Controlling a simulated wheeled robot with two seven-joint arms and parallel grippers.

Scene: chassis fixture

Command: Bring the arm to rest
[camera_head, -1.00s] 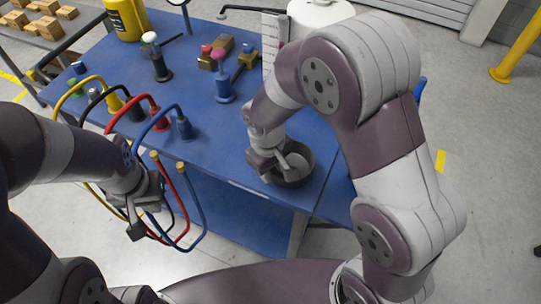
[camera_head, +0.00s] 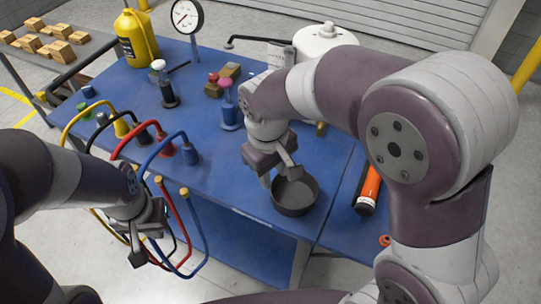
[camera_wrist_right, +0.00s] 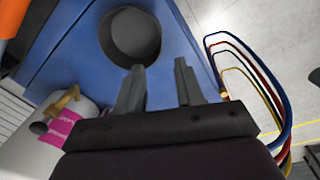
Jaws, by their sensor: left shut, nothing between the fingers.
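My right gripper (camera_head: 283,172) is above and just behind the dark round bowl (camera_head: 294,196) near the table's front edge. In the right wrist view its two fingers (camera_wrist_right: 160,82) stand apart with nothing between them, and the bowl (camera_wrist_right: 132,36) lies beyond the left finger. The bowl looks empty. My left gripper (camera_head: 148,238) is low at the left, in front of the blue table (camera_head: 225,185), shut and empty, close to the hanging hoses.
Yellow, black, red and blue hoses (camera_head: 163,142) loop over the table's front left. A gauge (camera_head: 187,16), yellow bottle (camera_head: 135,38), small bottles and white tank (camera_head: 325,40) stand behind. An orange and black cylinder (camera_head: 369,188) lies at right.

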